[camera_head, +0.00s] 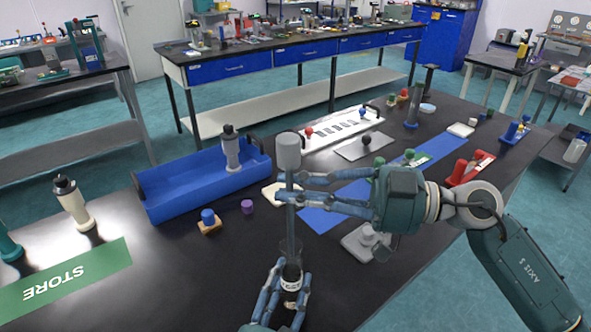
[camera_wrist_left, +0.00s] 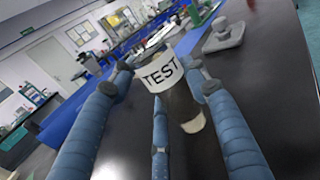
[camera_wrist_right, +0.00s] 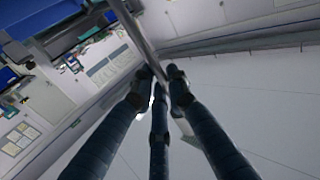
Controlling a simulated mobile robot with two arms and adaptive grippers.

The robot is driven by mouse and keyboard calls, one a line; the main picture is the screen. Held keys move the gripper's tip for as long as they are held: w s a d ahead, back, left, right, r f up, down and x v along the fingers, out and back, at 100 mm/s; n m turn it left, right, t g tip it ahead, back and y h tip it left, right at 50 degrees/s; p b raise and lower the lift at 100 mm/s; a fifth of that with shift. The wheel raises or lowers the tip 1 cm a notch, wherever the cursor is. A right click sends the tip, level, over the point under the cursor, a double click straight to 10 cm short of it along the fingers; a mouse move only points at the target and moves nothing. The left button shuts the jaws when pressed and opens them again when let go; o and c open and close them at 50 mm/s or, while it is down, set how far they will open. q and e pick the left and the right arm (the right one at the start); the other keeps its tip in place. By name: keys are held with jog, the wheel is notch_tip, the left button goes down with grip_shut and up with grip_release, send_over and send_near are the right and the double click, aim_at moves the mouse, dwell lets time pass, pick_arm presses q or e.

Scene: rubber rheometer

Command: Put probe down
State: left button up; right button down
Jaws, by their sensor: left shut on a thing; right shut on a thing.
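The probe is a grey rod with a thick cylindrical head (camera_head: 289,152), standing about upright. My right gripper (camera_head: 288,188) is shut on the probe just below its head. In the right wrist view, the fingers (camera_wrist_right: 160,80) close around the rod (camera_wrist_right: 137,30). My left gripper (camera_head: 290,277) is shut on a dark see-through jar (camera_head: 291,283) low in the head view. The jar's white TEST label (camera_wrist_left: 160,72) shows between the fingers (camera_wrist_left: 160,80) in the left wrist view. The probe's lower end reaches the jar mouth; how deep it sits is unclear.
A green STORE mat (camera_head: 105,262) lies at the front left. A blue strip (camera_head: 325,215), a grey weight (camera_head: 366,240) and a red holder (camera_head: 466,168) lie to the right.

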jog(key=shift+f, duration=3.15)
jog(key=c, duration=1.6)
grip_release()
jog(key=shift+c, duration=0.2)
jog(key=shift+d, duration=0.1)
send_near(293, 219)
jog(key=shift+w+d+f, duration=0.25)
jog(key=shift+w+f, duration=0.15)
